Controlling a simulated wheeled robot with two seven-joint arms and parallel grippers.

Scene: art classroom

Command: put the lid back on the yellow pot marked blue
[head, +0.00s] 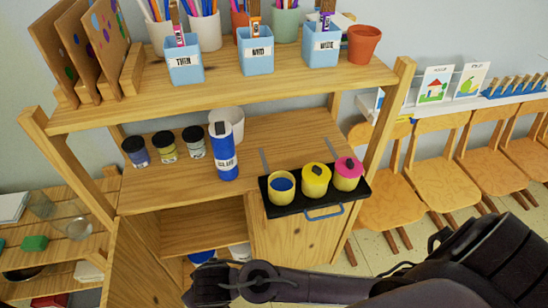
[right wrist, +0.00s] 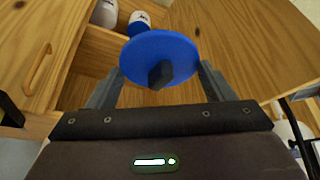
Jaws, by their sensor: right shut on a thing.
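My right gripper (right wrist: 160,90) is shut on a blue round lid (right wrist: 150,52) with a dark knob. In the head view my right gripper (head: 205,284) is low in front of the shelf unit, below and left of the pots; its fingertips are hard to make out there. A yellow pot (head: 284,198) stands lidless at the left end of a black tray (head: 312,210), with blue inside; no written mark is readable. Beside it stand a yellow-lidded pot (head: 316,180) and a pink-lidded pot (head: 348,174). My left gripper is out of view.
A tall blue bottle (head: 223,155) and small dark-lidded jars (head: 165,148) stand left of the tray. The upper shelf (head: 220,92) overhangs behind the pots. Chairs (head: 387,196) stand to the right.

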